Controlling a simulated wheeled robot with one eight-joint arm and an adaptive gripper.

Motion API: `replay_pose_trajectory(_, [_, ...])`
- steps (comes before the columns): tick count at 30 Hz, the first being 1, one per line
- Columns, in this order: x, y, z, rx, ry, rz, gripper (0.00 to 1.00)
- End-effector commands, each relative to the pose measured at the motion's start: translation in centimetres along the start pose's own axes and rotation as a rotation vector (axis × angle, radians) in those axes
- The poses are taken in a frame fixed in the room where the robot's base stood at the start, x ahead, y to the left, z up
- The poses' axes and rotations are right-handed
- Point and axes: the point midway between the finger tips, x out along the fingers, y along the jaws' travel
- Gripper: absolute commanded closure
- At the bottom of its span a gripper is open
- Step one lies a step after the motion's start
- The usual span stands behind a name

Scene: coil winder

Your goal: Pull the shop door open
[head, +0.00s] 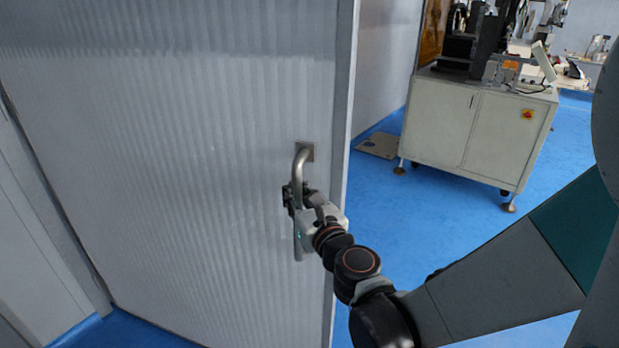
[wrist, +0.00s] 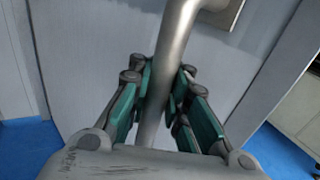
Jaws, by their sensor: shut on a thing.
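The shop door (head: 190,150) is a grey ribbed panel that fills the left half of the head view. It stands open at an angle, with its free edge (head: 347,110) at the right and blue floor showing past it. A metal pull handle (head: 301,163) is mounted near that edge. My gripper (head: 292,197) is shut on the handle's upright bar. In the wrist view the handle (wrist: 174,55) runs between the green finger pads of my gripper (wrist: 163,105). The handle's lower part is partly hidden by my gripper.
Beyond the door edge stands a white cabinet (head: 475,130) on feet, with machinery on top. A flat plate (head: 380,145) lies on the floor by the far wall. Blue floor (head: 440,225) is open between door and cabinet. A wall or frame (head: 40,230) stands at the left.

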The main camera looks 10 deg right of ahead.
Motion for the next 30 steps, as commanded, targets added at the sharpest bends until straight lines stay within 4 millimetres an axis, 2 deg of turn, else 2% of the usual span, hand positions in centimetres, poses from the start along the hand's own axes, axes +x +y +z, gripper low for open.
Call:
replay_pose_trajectory(1, [-0.6,-0.4,-0.1,-0.004,0.000,-0.015,1.00])
replay_pose_trajectory(12, [-0.7,-0.4,-0.1,-0.004,0.000,-0.016,1.00])
replay_pose_trajectory(13, [-0.7,-0.4,-0.1,-0.004,0.000,-0.016,0.86])
replay_pose_trajectory(16, [-0.7,-0.4,-0.1,-0.003,0.000,-0.015,0.63])
replay_pose_trajectory(26, [-0.7,0.0,0.0,-0.001,0.000,-0.007,0.63])
replay_pose_trajectory(30, [-1.9,0.0,0.0,-0.001,0.000,-0.007,0.63])
